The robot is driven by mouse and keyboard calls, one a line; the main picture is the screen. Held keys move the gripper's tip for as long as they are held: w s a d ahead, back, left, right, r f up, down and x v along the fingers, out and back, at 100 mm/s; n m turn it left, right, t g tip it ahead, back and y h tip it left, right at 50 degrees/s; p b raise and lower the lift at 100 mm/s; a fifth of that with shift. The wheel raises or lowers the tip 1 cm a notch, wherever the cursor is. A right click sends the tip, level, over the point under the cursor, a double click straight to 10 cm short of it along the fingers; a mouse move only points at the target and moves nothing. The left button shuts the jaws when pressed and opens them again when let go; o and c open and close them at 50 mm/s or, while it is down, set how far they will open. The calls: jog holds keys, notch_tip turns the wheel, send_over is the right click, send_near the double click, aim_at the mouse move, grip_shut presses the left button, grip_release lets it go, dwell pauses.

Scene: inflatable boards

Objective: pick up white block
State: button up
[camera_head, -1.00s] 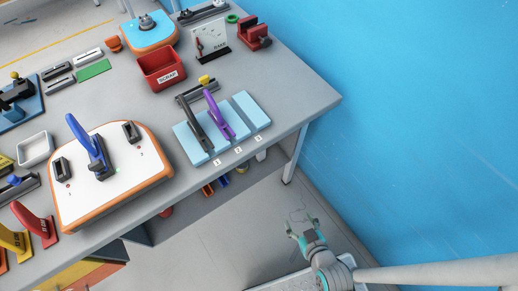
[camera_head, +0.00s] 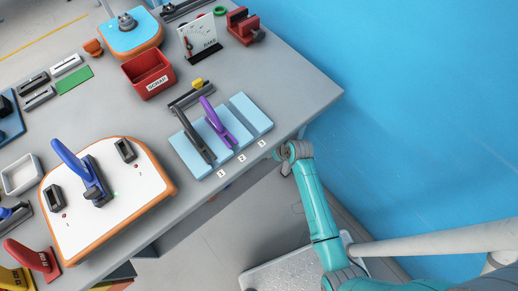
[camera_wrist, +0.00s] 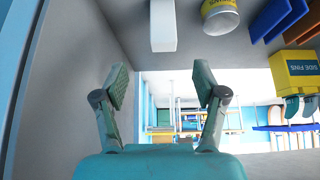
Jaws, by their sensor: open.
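A white block (camera_wrist: 163,26) shows at the top centre of the wrist view, on a grey surface beside a yellow-and-white can. My gripper (camera_wrist: 162,84) is open in the wrist view, with its two fingers spread wide and nothing between them. The white block lies beyond the fingertips, roughly in line with the gap, and is not touched. In the head view my arm reaches to the table's front edge; the gripper itself cannot be made out there. The white block is not seen in the head view.
The can (camera_wrist: 220,16), blue and orange boards (camera_wrist: 287,18) and a yellow SIDE FINS box (camera_wrist: 297,70) are right of the block. The grey table (camera_head: 318,92) bears a red scrap bin (camera_head: 148,74), light blue pads (camera_head: 250,113) and a white-topped station (camera_head: 140,180).

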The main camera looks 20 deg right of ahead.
jog(key=shift+a+x, duration=0.15)
jog(key=shift+x, duration=2.5)
jog(key=shift+a+x, duration=0.2)
jog(key=shift+x, duration=2.45)
jog(key=shift+w+r, duration=0.15)
jog(key=c, duration=1.2)
jog(key=shift+c, duration=0.2)
